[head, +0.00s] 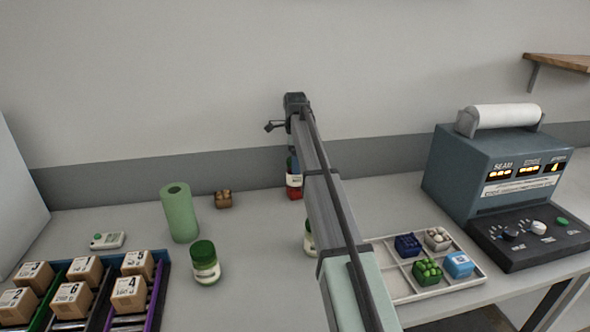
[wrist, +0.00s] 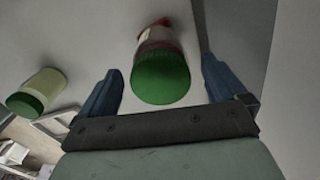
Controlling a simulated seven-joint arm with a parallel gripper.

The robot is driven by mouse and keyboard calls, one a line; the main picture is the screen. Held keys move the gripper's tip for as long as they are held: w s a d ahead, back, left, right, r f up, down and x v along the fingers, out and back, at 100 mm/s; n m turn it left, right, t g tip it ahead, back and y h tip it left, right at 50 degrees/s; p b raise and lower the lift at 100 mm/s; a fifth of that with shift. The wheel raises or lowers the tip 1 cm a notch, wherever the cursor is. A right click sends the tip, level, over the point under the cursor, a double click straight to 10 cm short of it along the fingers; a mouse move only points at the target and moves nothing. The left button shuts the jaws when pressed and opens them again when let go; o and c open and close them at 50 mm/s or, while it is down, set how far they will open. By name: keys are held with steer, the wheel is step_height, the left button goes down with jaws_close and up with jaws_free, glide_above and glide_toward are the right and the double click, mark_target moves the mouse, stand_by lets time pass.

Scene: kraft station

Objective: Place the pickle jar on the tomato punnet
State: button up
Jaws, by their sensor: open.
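My gripper (wrist: 161,68) is open; the wrist view shows its two blue fingers apart. A jar with a green lid (wrist: 160,78) and a reddish body lies between and beyond them, not gripped. In the head view the red jar (head: 294,182) with a white label stands at the back, partly behind my arm. A pale-green jar with a green lid (wrist: 36,92) is left of the fingers; a jar sliver (head: 308,238) shows beside my arm in the head view. Another green-lidded jar (head: 205,262) stands front left. I cannot tell which punnet holds tomatoes; a small brown punnet (head: 223,200) stands at the back.
A white divided tray (head: 408,292) at right holds a dark blue, a pale, and a green punnet, and a light blue box. A sealing machine (head: 490,170) stands behind it. A green roll (head: 179,213), a small white device (head: 107,241) and bins with boxes (head: 160,300) are at left.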

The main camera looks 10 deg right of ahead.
step_height(320, 180, up, 8)
stand_by(0.4)
